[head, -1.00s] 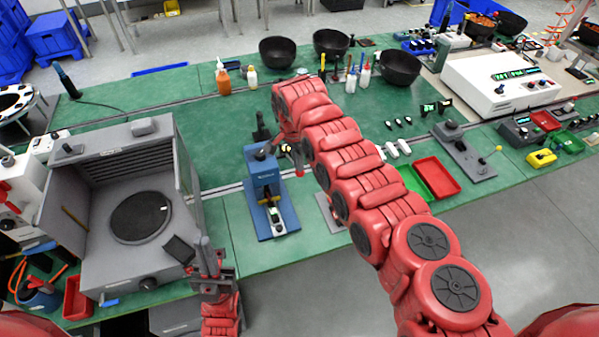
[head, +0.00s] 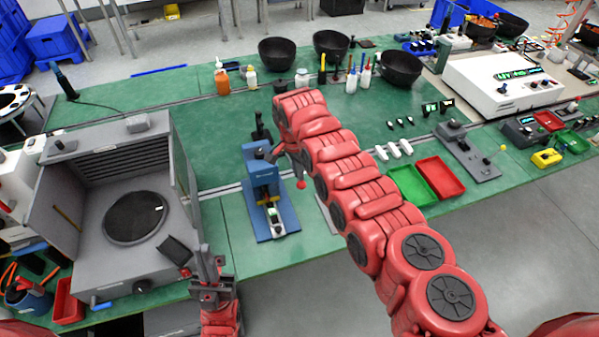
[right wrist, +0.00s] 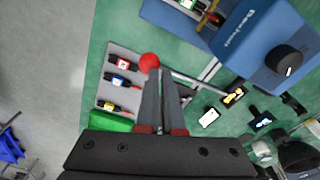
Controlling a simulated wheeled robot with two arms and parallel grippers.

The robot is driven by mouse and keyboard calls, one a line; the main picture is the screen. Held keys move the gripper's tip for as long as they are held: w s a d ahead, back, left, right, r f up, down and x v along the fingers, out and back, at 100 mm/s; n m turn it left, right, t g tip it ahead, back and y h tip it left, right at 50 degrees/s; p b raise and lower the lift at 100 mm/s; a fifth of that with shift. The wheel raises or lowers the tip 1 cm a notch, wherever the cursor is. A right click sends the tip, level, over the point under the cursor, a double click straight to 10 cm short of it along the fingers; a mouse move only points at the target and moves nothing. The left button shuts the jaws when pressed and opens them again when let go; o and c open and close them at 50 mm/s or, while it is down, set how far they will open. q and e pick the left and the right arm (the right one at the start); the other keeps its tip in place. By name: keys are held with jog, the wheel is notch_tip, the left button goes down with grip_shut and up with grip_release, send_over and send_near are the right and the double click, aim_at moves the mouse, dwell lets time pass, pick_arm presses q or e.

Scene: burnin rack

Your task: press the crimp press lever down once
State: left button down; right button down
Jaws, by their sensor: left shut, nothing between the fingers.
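The blue crimp press (head: 264,187) stands on the front part of the green bench. Its lever ends in a red ball (head: 301,184), low at the right of the press. In the right wrist view the red ball (right wrist: 150,62) is at the tip of my right gripper (right wrist: 160,75), whose fingers look shut and lie across the grey lever rod (right wrist: 195,82). I cannot tell whether they touch it. In the head view my arm mostly hides that gripper. My left gripper (head: 209,268) is shut and empty at the bench's front edge, left of the press.
A grey open-fronted booth (head: 95,260) with a round dark plate stands left of the press. A green tray (head: 411,184) and a red tray (head: 440,178) lie to the right. Bottles and black bowls (head: 277,50) stand at the back. The green surface behind the press is mostly clear.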

jog(key=shift+r, duration=0.1)
jog(key=shift+s, duration=0.1)
jog(key=shift+s+a+r+p, duration=0.3)
jog(key=shift+s+a+p, duration=0.2)
jog(key=shift+a+p, duration=0.15)
jog(key=shift+s+a+r+p, duration=0.25)
jog(key=shift+s+a+p, duration=0.2)
jog(key=shift+a+p, duration=0.15)
jog(key=shift+w, duration=0.1)
notch_tip(320, 180, up, 17)
jog(key=s+a+b, duration=0.1)
jog(key=b, duration=0.5)
jog(key=shift+s+a, duration=0.15)
